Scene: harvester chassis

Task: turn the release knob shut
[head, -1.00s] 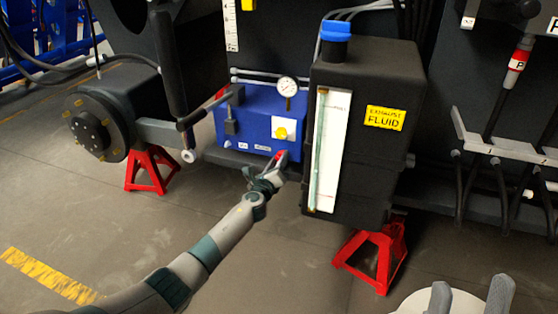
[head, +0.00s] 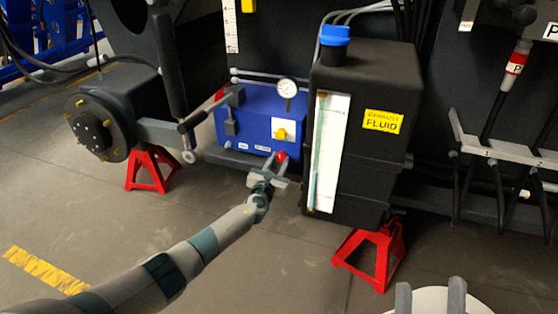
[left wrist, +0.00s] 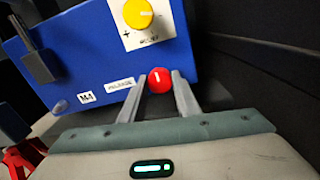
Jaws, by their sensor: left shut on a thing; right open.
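The release knob (head: 281,157) is a small red ball at the lower front edge of the blue box (head: 258,118). In the left wrist view, the red knob (left wrist: 160,80) sits between the two grey fingertips, beside a "RELEASE" label (left wrist: 119,85). A light mark shows on its face. My left gripper (head: 276,167) reaches up to it from below and is shut on it. In the left wrist view, the left gripper (left wrist: 159,88) spans the knob from both sides. My right gripper (head: 430,294) is open and empty at the bottom right, far from the box.
A yellow relief knob (left wrist: 138,13) is above the red one on the box. The black exhaust fluid tank (head: 375,75) stands close on the right.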

